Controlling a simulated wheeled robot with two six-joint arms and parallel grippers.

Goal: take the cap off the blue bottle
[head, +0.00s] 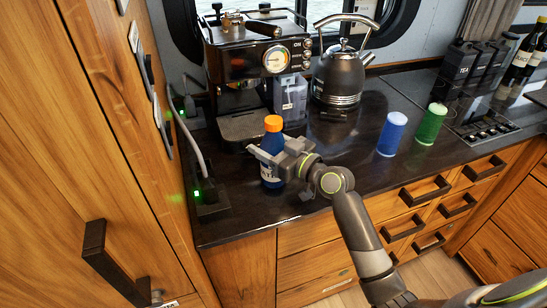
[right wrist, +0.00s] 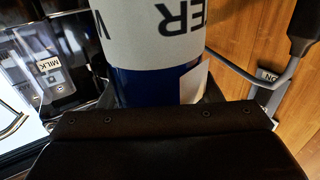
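The blue bottle (head: 271,172) stands upright near the front left of the dark counter, with its orange cap (head: 273,123) on top. My right gripper (head: 268,158) reaches it from the right, with its fingers around the bottle's upper body, below the cap. In the right wrist view the bottle (right wrist: 155,85) fills the space between the fingers, which look shut on it. Its pale label with large upside-down letters shows there; the cap is out of that view. My left gripper is not in view.
A coffee machine (head: 258,60) stands behind the bottle, with a kettle (head: 339,80) to its right. A blue cylinder (head: 392,134) and a green cylinder (head: 431,124) stand further right. A wooden cabinet (head: 85,130) rises at left. Counter between bottle and blue cylinder is mostly free.

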